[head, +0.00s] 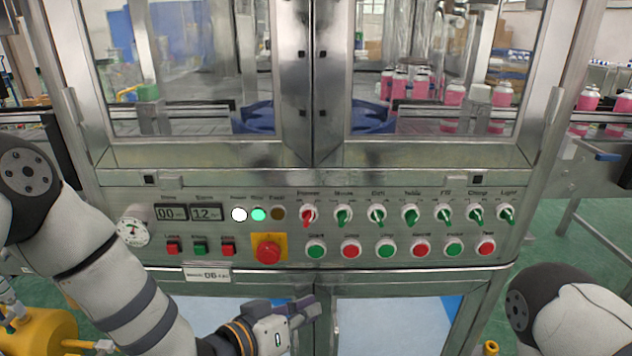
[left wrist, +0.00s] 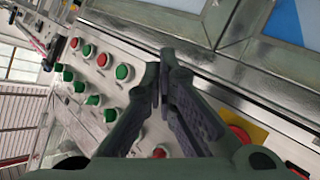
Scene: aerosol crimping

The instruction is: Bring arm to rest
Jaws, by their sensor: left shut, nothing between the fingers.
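My left gripper (head: 305,307) is shut and empty. In the head view it is in front of the machine's lower doors, below the control panel (head: 140,205). In the left wrist view its two dark fingers (left wrist: 163,75) meet in front of the panel, which appears tilted. My left arm (head: 120,285) comes in from the left and bends across the lower left. My right arm (head: 575,310) shows only as a rounded link at the lower right. My right gripper is out of view.
The panel carries a red emergency button (head: 268,250), a row of knobs (head: 410,214) and red and green buttons (head: 386,249). Pink cans (head: 453,95) stand behind the glass doors. A yellow part (head: 40,335) is at the lower left. Green floor shows at right.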

